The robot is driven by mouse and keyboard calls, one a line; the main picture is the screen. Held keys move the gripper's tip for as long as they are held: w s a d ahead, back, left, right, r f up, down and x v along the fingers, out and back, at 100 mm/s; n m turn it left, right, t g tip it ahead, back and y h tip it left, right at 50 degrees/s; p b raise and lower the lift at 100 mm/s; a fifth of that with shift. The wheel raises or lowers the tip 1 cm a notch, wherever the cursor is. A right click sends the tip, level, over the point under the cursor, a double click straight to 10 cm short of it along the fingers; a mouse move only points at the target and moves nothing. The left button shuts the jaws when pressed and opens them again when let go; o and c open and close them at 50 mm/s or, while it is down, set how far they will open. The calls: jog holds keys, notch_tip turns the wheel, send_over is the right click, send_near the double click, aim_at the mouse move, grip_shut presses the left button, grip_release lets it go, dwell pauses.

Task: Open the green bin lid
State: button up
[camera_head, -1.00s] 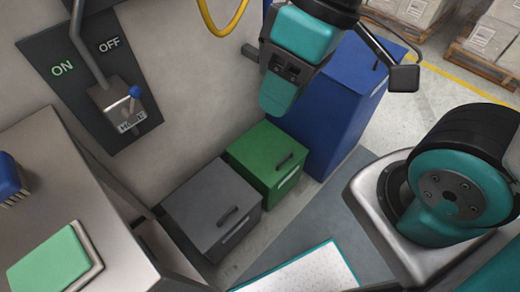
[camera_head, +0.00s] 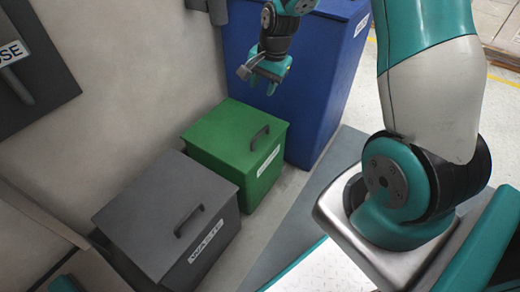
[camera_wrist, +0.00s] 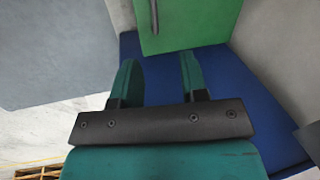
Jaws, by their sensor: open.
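The green bin (camera_head: 222,160) stands on the floor between a grey bin and a blue bin in the head view. Its green lid (camera_head: 222,130) lies flat and closed, with a dark bar handle (camera_head: 260,138) near its right edge. The bin's front carries a white label, too small to read surely. My gripper (camera_head: 268,78) is above and behind the bin, in front of the blue bin, apart from the handle. In the wrist view my gripper (camera_wrist: 157,62) has two teal fingers spread with nothing between them. The green surface (camera_wrist: 190,25) and a dark handle (camera_wrist: 154,16) show beyond them.
The grey bin (camera_head: 150,205), labelled WASTE, stands close at the left. The taller blue bin (camera_head: 310,60) stands behind the green one. A wall (camera_head: 130,70) runs along the left. Floor in front of the green bin looks clear.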

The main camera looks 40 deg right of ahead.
jog(key=m+b, duration=0.1)
send_near(259, 134)
jog(key=b+x, duration=0.7)
jog(key=x, duration=0.1)
jog(key=shift+w+f, duration=0.15)
jog(key=shift+f, duration=0.2)
grip_shut()
